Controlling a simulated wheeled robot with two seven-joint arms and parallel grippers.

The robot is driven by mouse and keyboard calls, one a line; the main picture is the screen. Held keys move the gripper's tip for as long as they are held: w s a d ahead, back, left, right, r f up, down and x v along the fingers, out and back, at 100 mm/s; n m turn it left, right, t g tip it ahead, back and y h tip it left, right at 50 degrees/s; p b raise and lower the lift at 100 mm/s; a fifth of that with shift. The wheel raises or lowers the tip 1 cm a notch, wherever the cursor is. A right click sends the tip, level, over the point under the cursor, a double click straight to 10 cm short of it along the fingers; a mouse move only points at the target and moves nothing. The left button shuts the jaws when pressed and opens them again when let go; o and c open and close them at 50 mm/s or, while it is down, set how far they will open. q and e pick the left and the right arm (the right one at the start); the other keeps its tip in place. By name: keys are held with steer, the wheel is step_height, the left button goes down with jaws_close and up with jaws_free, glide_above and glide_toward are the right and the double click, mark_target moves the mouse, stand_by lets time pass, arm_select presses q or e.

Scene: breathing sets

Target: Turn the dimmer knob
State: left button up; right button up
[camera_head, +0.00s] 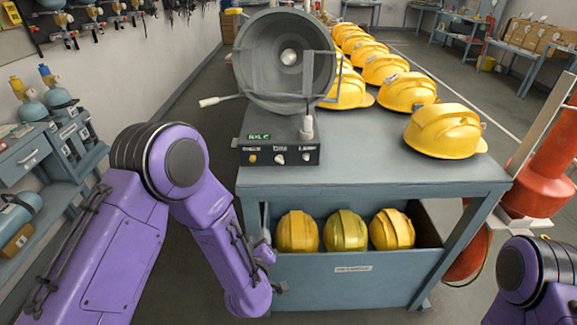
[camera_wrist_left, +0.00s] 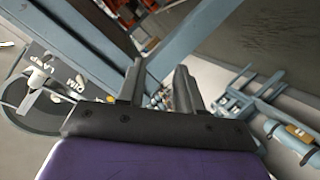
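The control panel (camera_head: 268,151) is a dark box with a green display at the table's front edge, under a big grey lamp (camera_head: 284,62). Its front has a yellow knob on the left and two pale knobs. The middle one, under a label that seems to read DIM, is the dimmer knob (camera_head: 280,159). In the left wrist view the panel's DIM and LAMP lettering shows at left, beyond my fingers. My left gripper (camera_wrist_left: 160,88) is open, with nothing between its fingers. In the head view my left arm hangs low in front of the table. My right gripper is out of view.
Yellow helmets stand along the grey table (camera_head: 360,170), one near its right side (camera_head: 445,131). A blue-grey bin (camera_head: 350,285) below holds three more. A red cylinder (camera_head: 548,165) stands at right. A blue cart with small tanks (camera_head: 60,100) stands at left.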

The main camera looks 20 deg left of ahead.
mark_target(280, 162)
arm_select(q)
steer(key=w+d+r+n+t+y, duration=0.1)
steer(key=w+d+r+n+t, duration=0.15)
steer(key=r, duration=0.45)
steer(key=w+d+r+n+t, duration=0.1)
steer(key=w+d+r, duration=0.1)
steer(key=w+r, duration=0.3)
steer(key=shift+m, duration=0.25)
steer(key=p+x, duration=0.1)
steer(key=x, duration=0.2)
steer(key=r+p+x, duration=0.1)
steer(key=x, duration=0.1)
steer(key=a+p+x, duration=0.1)
steer(key=x, duration=0.2)
steer(key=shift+w+r, duration=0.2)
steer(key=shift+r, duration=0.05)
steer(key=shift+w+a+f, duration=0.1)
steer(key=shift+w+a, duration=0.05)
steer(key=shift+w, duration=0.3)
jaws_close()
